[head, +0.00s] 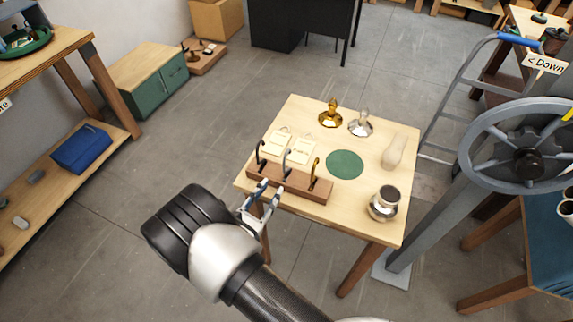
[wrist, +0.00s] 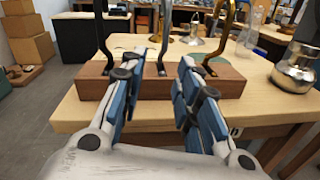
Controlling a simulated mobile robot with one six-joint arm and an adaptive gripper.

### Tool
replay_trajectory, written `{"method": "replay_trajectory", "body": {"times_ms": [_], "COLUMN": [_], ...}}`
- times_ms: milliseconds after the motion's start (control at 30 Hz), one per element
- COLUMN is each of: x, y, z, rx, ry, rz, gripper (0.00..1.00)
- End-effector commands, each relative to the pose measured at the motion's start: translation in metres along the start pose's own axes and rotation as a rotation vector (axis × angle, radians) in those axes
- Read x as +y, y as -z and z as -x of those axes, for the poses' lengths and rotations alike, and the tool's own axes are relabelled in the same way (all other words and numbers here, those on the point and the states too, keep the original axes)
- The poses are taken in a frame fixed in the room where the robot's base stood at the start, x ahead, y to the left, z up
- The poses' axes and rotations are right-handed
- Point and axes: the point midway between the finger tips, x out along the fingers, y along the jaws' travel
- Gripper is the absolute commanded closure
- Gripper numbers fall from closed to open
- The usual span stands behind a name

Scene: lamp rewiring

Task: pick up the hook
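Three hooks stand upright in a wooden block (head: 300,190) at the table's near edge: a dark hook (head: 260,155) on the left, a grey metal hook (head: 285,164) in the middle and a brass hook (head: 315,172) on the right. The wrist view shows the block (wrist: 232,83), the dark hook (wrist: 103,35), the grey hook (wrist: 164,32) and the brass hook (wrist: 224,30). My gripper (wrist: 164,62) is open and empty, its blue-padded fingers apart at the block's near side. The grey hook shows between the fingertips; whether they reach around it I cannot tell.
On the table (head: 290,117) are a brass bell-shaped piece (head: 331,114), a silver one (head: 361,124), two pale cards, a green disc (head: 345,164), a cream object (head: 393,152) and a metal pot (head: 384,203). A grey handwheel (head: 528,162) stands to the right.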

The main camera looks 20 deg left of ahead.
Motion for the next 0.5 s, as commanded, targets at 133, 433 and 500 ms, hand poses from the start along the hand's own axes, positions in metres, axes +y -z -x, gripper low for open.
{"method": "replay_trajectory", "body": {"times_ms": [133,433,500], "x": [-0.002,-0.002,-0.002], "y": [0.0,0.0,0.0], "z": [-0.036,-0.082,-0.085], "rx": [-0.002,0.0,0.0], "ry": [0.007,0.004,0.003], "rz": [-0.001,-0.001,0.0], "gripper": [0.7,0.7,0.7]}}
